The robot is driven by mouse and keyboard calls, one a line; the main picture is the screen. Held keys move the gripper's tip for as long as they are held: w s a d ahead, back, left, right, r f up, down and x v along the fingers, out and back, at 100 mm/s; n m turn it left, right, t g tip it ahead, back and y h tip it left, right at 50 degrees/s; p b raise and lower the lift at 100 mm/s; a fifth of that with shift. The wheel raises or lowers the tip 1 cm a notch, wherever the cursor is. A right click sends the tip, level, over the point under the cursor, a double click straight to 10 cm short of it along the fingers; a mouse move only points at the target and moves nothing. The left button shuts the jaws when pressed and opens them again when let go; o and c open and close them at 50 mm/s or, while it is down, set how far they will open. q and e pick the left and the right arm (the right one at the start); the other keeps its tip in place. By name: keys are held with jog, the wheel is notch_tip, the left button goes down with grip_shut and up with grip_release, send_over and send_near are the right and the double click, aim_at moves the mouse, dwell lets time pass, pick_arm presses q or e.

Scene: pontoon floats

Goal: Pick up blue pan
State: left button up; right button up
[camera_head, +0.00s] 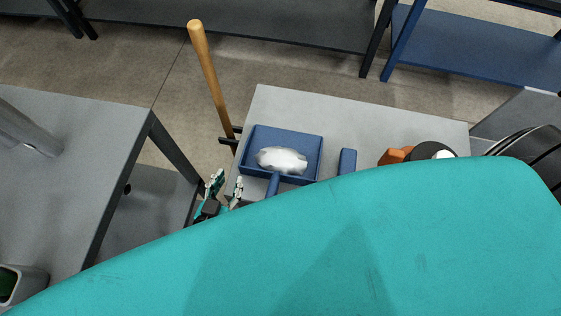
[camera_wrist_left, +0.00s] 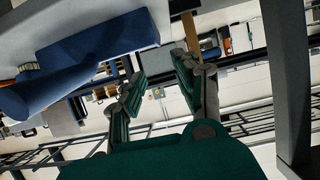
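The blue pan (camera_head: 250,166) lies on the grey table with a crumpled white lump (camera_head: 283,159) in it. Its handle (camera_head: 273,184) points toward the bottom of the head view, and the handle's lower end is hidden. My left gripper (camera_head: 222,190) is open and empty, left of the handle and apart from it, near the table's left edge. In the left wrist view the gripper (camera_wrist_left: 160,68) shows its two fingers spread with nothing between them. Blue parts of the pan (camera_wrist_left: 100,42) show at the upper left there. My right gripper is not in view.
A wooden handle (camera_head: 210,78) stands up beside the grey table's (camera_head: 380,125) left edge. Right of the pan are a blue block-like item (camera_head: 347,160) and an orange item (camera_head: 393,156). Another grey table (camera_head: 75,150) stands at left. The work table's back part is clear.

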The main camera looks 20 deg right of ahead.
aim_at(243, 153)
pick_arm(q)
jog(key=x, duration=0.8)
jog(key=shift+w+d+f, duration=0.1)
jog(key=shift+w+f, duration=0.1)
jog(key=b+x, duration=0.1)
jog(key=x, duration=0.4)
jog(key=shift+f, duration=0.3)
jog(key=shift+s, duration=0.1)
grip_shut()
